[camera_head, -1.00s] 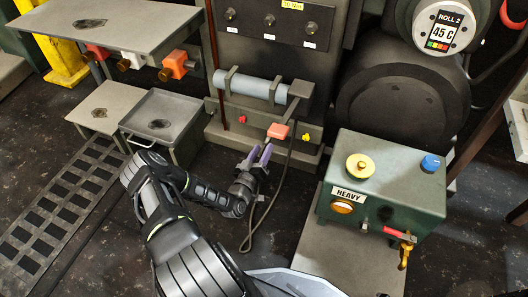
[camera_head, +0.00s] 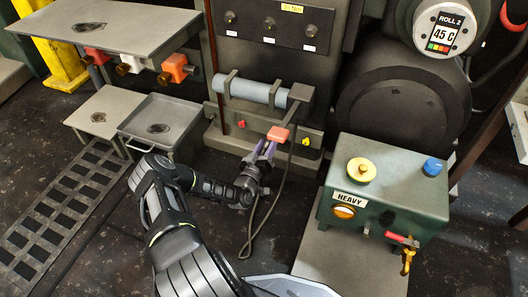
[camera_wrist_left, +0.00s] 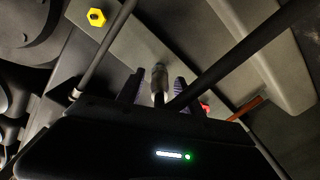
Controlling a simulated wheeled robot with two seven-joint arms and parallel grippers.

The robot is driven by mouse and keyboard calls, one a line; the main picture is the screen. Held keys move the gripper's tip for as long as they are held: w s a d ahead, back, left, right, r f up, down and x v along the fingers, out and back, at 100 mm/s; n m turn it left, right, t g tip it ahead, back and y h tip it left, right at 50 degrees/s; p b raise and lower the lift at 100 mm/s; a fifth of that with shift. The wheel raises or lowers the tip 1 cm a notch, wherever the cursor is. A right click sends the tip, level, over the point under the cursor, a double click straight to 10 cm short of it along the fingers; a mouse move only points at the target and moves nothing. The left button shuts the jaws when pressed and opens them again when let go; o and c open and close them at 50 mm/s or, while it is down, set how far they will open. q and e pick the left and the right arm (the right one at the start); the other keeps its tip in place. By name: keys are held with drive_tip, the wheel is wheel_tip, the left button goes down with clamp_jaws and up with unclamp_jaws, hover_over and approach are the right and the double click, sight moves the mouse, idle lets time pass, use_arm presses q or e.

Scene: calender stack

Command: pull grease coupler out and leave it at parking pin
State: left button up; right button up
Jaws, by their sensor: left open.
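The coral-orange block (camera_head: 278,134) sits at the end of a dark arm on the grey machine stand, beside a looped black hose (camera_head: 283,180). In the left wrist view a grey metal cylinder (camera_wrist_left: 159,80), apparently the grease coupler, stands between my fingers with the dark hose crossing near it. My left gripper (camera_head: 265,149) is open just below the coral block; its purple-grey fingers also show in the wrist view (camera_wrist_left: 155,90), one either side of the cylinder. Contact cannot be told. I cannot tell which part is the parking pin. My right gripper is out of view.
A red knob (camera_head: 241,124) and a yellow knob (camera_head: 305,141) sit on the stand's base. A green HEAVY box (camera_head: 385,190) stands at right. A grey tray (camera_head: 165,118) and a shelf (camera_head: 95,30) stand at left. Dark floor lies between.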

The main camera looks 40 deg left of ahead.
use_arm(q)
drive_tip(key=shift+x, duration=0.85)
drive_tip(key=shift+c, duration=0.3)
clamp_jaws()
